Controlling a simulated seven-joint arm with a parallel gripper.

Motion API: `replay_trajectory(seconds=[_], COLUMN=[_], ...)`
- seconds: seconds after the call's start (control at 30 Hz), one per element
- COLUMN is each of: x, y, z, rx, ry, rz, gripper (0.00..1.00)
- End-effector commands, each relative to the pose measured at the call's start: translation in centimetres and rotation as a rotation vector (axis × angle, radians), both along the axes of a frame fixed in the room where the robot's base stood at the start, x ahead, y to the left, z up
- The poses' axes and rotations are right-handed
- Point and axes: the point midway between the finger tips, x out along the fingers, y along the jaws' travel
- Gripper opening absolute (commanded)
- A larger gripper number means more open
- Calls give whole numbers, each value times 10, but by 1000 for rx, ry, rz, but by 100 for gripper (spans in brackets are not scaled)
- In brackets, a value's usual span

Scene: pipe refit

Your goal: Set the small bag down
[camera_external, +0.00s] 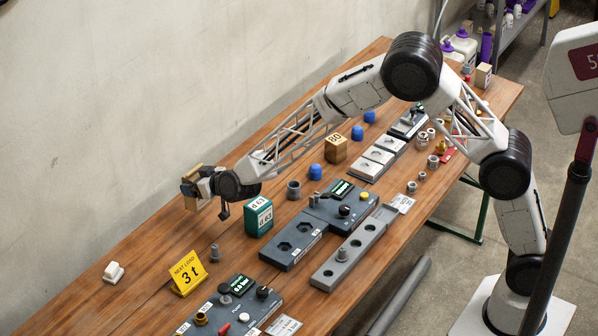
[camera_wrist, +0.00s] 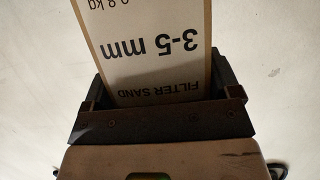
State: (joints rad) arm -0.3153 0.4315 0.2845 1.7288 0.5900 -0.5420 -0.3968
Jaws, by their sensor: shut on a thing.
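The small bag (camera_wrist: 150,55) fills the upper middle of the wrist view, a tan pack with a white label reading "FILTER SAND", "3-5 mm" and a weight ending in "8 kg". My gripper (camera_wrist: 160,105), with dark jaws, is shut on it. In the external view my gripper (camera_external: 192,184) is at the left end of my arm, near the wall and above the back left of the wooden table (camera_external: 140,238). Only small tan parts of the bag show there. The bag appears held in the air, clear of the tabletop; its underside is hidden.
Grey fixture blocks (camera_external: 290,243) and a pump panel (camera_external: 235,305) lie to the right and front. Bare wood lies left of the sign.

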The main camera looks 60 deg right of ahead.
Motion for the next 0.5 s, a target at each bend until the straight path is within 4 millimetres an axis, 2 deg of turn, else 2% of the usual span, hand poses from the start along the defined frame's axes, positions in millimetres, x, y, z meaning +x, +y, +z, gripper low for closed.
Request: replay_trajectory(seconds=[0.2,0.5], x=[1,0], y=[0,0], z=[-19,-22], rx=[0,0], ry=[-2,-2], rz=[0,0], gripper=[30,30])
